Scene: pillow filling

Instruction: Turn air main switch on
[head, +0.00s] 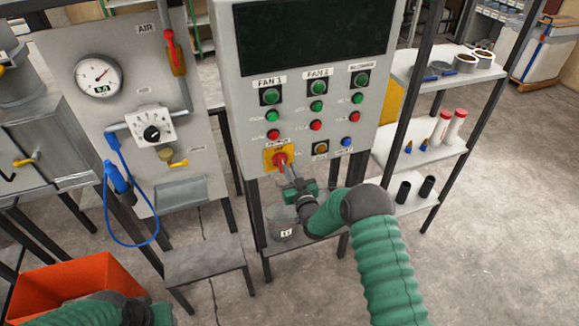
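The AIR panel (70,55) stands at the left. It carries a red-handled valve (170,50) on a pipe beside the AIR label, with its handle roughly upright, and a white box with a black knob (152,133). On the control panel (235,110) to its right, a red rotary switch (279,159) sits on a yellow plate. My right gripper (287,170) is at this red switch, its fingertips at or very close to it; contact and finger gap are unclear. My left gripper (158,313) is low at the bottom left, its fingers not visible.
A pressure gauge (98,75) and a blue hose (106,215) are on the AIR panel. Green and red buttons fill the control panel. An orange bin (85,275) is at lower left, a low bench (205,260) beside it. A shelf rack (420,145) stands at right. Floor at right is clear.

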